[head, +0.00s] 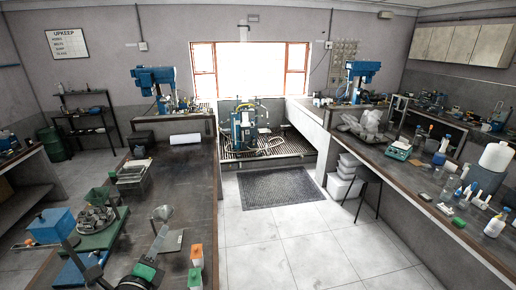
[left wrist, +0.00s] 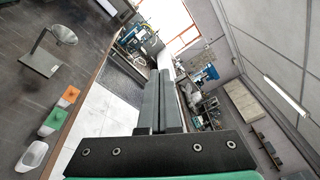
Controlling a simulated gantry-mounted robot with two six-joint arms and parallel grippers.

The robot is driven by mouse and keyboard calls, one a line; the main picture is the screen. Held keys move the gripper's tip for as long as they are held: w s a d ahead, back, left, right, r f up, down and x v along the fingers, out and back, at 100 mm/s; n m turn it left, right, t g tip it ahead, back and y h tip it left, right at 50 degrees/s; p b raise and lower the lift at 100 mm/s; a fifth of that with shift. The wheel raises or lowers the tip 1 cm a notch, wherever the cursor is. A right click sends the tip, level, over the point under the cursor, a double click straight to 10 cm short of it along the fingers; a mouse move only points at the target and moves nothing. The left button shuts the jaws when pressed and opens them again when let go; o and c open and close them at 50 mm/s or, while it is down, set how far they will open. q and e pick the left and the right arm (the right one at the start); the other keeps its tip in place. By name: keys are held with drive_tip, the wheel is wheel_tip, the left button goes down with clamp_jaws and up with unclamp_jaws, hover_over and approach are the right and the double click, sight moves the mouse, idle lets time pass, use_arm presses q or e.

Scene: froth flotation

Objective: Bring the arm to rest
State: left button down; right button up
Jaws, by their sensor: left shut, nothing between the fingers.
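My left gripper (head: 160,237) shows at the bottom of the head view, a grey-black gripper with a green band. Its fingers (left wrist: 158,100) are closed together in the left wrist view, with nothing held between them. They point away over the scene toward the window side. My right gripper is in neither view.
A round dish on a stand (head: 162,213) shows beside my left gripper, also in the left wrist view (left wrist: 62,36). The dark bench (head: 190,185) has bare room beyond. The floor mat (head: 280,187) is clear.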

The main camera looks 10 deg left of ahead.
use_arm(q)
drive_tip(key=s+d+r+n+t+h, duration=0.1)
drive_tip(key=s+d+r+n+t, duration=0.2)
drive_tip(key=r, duration=0.8)
drive_tip(key=s+d+r+n+t+h, duration=0.1)
drive_tip(key=d+r+t+h, duration=0.1)
drive_tip(key=d+r, duration=0.65)
drive_tip(key=s+r+n+t+h, duration=0.2)
drive_tip(key=s+r+n+t, duration=0.3)
drive_tip(key=s+r+n, duration=0.9)
wheel_tip(320, 180, up, 3)
drive_tip(key=n, duration=0.3)
drive_tip(key=shift+s+d+r+n, duration=0.2)
drive_tip(key=shift+d+n, duration=0.1)
drive_tip(key=shift+n, duration=0.1)
